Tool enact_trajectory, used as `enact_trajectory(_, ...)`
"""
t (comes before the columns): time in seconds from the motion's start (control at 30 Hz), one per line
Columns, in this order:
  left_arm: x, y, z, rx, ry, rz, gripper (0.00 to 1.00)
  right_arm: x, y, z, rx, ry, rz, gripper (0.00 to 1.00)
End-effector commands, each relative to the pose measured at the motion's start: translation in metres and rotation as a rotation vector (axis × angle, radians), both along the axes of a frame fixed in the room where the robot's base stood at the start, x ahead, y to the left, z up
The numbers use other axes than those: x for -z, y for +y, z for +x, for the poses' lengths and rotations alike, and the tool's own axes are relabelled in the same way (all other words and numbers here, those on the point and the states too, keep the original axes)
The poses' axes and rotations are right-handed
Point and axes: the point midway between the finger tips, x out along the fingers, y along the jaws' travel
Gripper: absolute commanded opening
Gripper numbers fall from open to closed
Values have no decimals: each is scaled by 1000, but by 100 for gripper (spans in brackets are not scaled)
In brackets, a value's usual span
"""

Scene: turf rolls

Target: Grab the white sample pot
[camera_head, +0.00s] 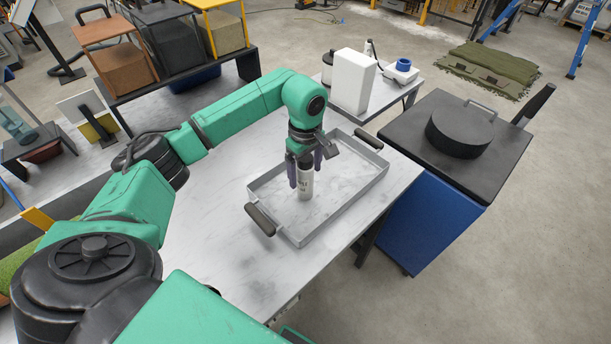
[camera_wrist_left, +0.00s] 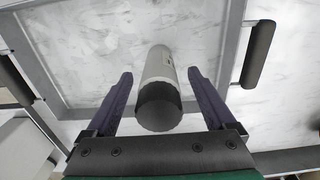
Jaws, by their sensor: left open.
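In the left wrist view the white pot (camera_wrist_left: 159,66) shows a dark grey end (camera_wrist_left: 158,108) toward the camera. My left gripper (camera_head: 304,176) is over the pot from above, its purple fingers on either side of it. In the left wrist view the left gripper (camera_wrist_left: 160,85) is open, with a gap between each finger and the pot. My right gripper is not in view.
The tray has dark handles (camera_head: 260,220) at its ends and low walls around the pot. The white table (camera_head: 230,240) is bare in front of the tray. A white box (camera_head: 353,80) stands on a table behind, and a blue cabinet (camera_head: 425,225) stands to the right.

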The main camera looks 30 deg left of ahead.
Motion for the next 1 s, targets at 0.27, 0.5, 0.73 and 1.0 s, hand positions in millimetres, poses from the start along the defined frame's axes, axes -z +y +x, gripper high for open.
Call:
enact_trajectory(0.27,0,0,0,0,0,0,39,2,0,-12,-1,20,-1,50)
enact_trajectory(0.5,0,0,0,0,-1,0,0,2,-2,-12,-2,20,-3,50)
enact_trajectory(0.73,-6,0,1,-1,-2,0,0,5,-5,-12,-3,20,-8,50)
enact_trajectory(1.0,-75,0,2,0,-11,-1,0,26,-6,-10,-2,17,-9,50)
